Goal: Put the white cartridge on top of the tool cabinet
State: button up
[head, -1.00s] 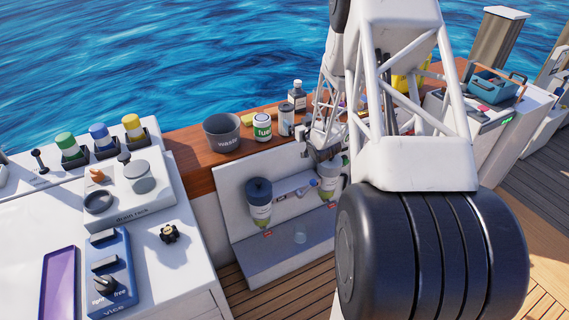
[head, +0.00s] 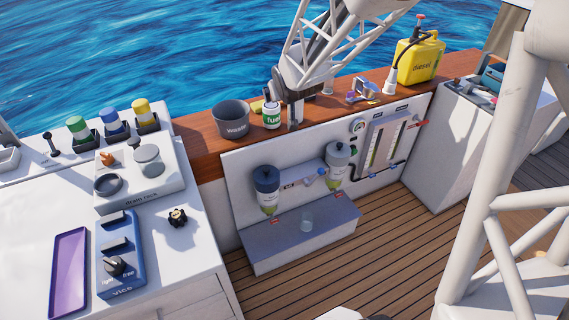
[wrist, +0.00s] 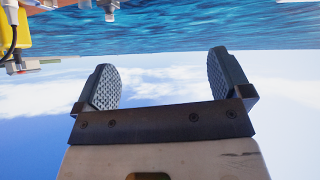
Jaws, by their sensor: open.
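I cannot pick out a white cartridge for certain; no clear view of one shows now, and my arm covers part of the wooden ledge beside the fuel can (head: 271,116). A white cabinet (head: 190,268) with drawers stands at the left; I cannot tell for certain that it is the tool cabinet. My gripper (wrist: 165,72) is open in the wrist view, with nothing between its fingers and sea and sky beyond. In the head view the end of my arm is over the ledge, just right of the fuel can.
A waste bucket (head: 231,121) and a yellow diesel can (head: 419,60) stand on the ledge. Two dark-topped canisters (head: 266,180) (head: 338,156) hang on the white panel. A drain rack (head: 167,181), blue vice (head: 119,272) and purple tray (head: 68,270) occupy the left cabinet top. Wooden deck is open.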

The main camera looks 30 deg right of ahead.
jog(key=s+a+r+g, duration=0.2)
jog(key=s+a, duration=0.3)
jog(key=s, duration=0.6)
jog(key=s+a+r+g+y, duration=0.1)
jog(key=s+a, duration=0.4)
jog(key=s, duration=0.6)
jog(key=s+a+r+g+y, duration=0.1)
jog(key=s+a+r+g, duration=0.2)
jog(key=s, duration=0.8)
jog(key=shift+a+n+g, duration=0.4)
jog(key=shift+a+g, duration=0.3)
jog(key=shift+a, duration=0.35)
jog(key=shift+o, duration=0.4)
jog(key=t+h, duration=0.2)
jog(key=t, duration=0.9)
send_over(296, 108)
jog(key=s+a, duration=0.7)
jog(key=s, duration=0.2)
notch_tip(296, 108, down, 14)
jog(key=f, duration=0.1)
jog(key=w+d+f+t+y, duration=0.2)
jog(key=w+d+f+t, duration=0.2)
jog(key=d+f, duration=0.4)
notch_tip(296, 108, down, 3)
jog(key=shift+w+d, duration=0.15)
